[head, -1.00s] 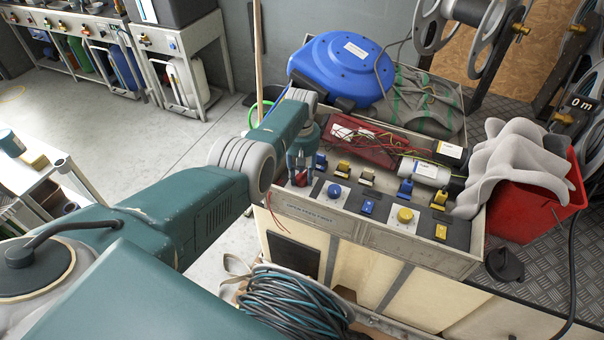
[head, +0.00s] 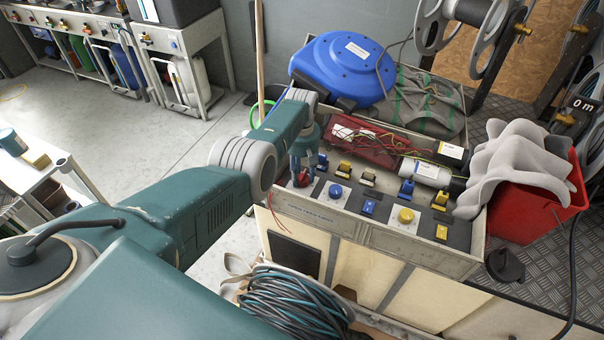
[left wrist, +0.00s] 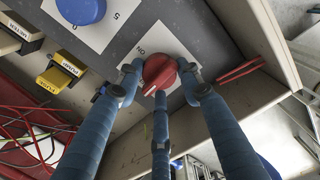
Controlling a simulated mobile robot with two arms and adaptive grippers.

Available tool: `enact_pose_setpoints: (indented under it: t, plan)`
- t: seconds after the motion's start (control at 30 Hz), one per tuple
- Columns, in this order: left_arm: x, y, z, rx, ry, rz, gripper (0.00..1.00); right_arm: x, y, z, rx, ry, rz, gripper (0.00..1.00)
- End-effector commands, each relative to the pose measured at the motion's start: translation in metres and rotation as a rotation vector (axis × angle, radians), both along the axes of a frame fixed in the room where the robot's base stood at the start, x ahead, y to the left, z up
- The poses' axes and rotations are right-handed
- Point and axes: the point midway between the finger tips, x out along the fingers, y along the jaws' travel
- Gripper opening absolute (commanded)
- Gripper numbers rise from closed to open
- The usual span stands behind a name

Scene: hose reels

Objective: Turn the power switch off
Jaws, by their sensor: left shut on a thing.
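The power switch is a red rotary knob (left wrist: 158,72) on a white plate (left wrist: 172,42) with dark lettering, at the left end of the panel. In the head view the knob (head: 300,181) is partly hidden by my left gripper (head: 301,172). That gripper comes down from above. In the left wrist view its three blue fingers (left wrist: 160,85) are closed around the knob, with the tips at its sides. A pale mark shows on the knob's lower edge. My right gripper is not in view.
A blue knob (head: 335,191), a yellow knob (head: 406,215) and several small blue and yellow switches share the panel. Behind are a red tray of wires (head: 368,143) and a blue hose reel (head: 342,68). A red bin (head: 535,215) stands at right.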

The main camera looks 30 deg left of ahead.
Motion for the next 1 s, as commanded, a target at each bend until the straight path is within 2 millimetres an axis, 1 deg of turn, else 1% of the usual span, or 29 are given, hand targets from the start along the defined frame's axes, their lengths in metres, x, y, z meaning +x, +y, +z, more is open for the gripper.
enact_pose_setpoints:
  t: [0.17,0.2,0.23,0.43,0.53,0.67,0.87,1.0]
  plan:
    - [-0.002,0.001,-0.001,-0.001,0.006,0.008,0.10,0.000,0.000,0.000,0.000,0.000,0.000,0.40]
    - [-0.002,0.000,-0.001,-0.001,0.006,0.008,0.44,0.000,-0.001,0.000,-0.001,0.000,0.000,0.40]
    - [-0.002,0.000,-0.001,-0.002,0.007,0.007,0.50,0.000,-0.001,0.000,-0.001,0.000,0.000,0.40]
    - [-0.002,-0.001,-0.001,-0.002,0.005,0.004,0.50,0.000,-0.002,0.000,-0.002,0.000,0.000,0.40]
    - [-0.001,-0.001,-0.001,-0.002,0.004,0.003,0.50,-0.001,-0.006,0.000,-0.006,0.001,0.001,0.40]
    - [-0.001,-0.001,0.003,-0.002,0.002,0.002,0.50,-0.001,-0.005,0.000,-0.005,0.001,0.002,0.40]
    - [-0.001,-0.001,0.024,-0.001,0.000,0.003,0.50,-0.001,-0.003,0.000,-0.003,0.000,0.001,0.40]
    - [-0.001,-0.001,0.057,-0.001,-0.001,0.003,0.50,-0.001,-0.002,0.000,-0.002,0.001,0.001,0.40]
